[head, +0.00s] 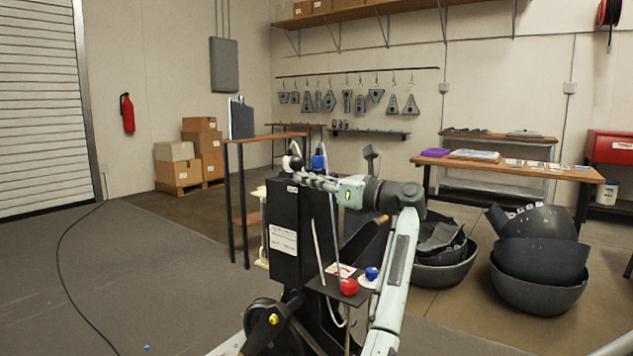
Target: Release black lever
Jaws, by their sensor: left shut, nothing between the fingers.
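A black box-shaped machine (284,235) with a white label stands in the middle of the head view. At its top is a small dark knob (296,163) beside a white one, perhaps the black lever; it is too small to be sure. A blue knob (319,162) stands just right of it. The arm hides part of the machine's right side. My right gripper is not in view.
A small black shelf (328,286) on the machine carries a red knob (349,287) and a blue knob (372,273). Dark curved shells (540,262) are stacked at the right. A narrow table (262,138) stands behind. The floor at the left is mostly clear, with a cable.

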